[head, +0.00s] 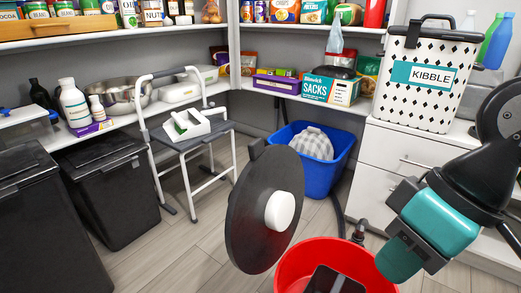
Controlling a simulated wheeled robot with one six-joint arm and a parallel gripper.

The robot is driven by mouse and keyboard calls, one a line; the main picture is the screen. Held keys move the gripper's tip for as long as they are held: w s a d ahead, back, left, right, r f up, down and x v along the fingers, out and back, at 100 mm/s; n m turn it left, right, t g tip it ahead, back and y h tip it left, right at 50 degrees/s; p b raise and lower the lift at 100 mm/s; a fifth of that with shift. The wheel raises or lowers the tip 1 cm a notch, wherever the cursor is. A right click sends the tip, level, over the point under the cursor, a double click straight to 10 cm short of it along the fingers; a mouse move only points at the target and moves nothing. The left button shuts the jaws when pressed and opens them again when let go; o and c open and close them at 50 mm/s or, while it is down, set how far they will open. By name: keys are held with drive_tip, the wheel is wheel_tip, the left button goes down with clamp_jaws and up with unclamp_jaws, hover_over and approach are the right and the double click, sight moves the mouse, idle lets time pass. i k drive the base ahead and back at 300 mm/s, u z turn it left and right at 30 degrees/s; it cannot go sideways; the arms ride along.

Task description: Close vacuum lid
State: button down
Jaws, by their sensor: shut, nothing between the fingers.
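The vacuum is a red round tub (290,272) on the floor at the bottom centre, cut off by the picture's lower edge. Its lid (250,225) is a black disc with a white knob (280,211). The lid stands open, nearly upright, at the tub's left rear. A dark, flat, rounded shape (335,282) shows inside the tub; I cannot tell what it is. My teal and black arm (430,232) reaches in from the right, to the right of the tub and lid. My gripper's fingers cannot be made out.
A blue bin (345,165) with a pale bag stands behind the tub. A step stool (200,140) and black bins (105,190) stand left. White drawers (395,150) with a kibble container (425,80) stand right. Clear floor lies left of the lid.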

sight(265, 203)
drive_tip(key=z, duration=1.1)
drive_tip(key=k, duration=1.6)
drive_tip(key=u, duration=1)
drive_tip(key=i, duration=1.65)
drive_tip(key=u, duration=0.05)
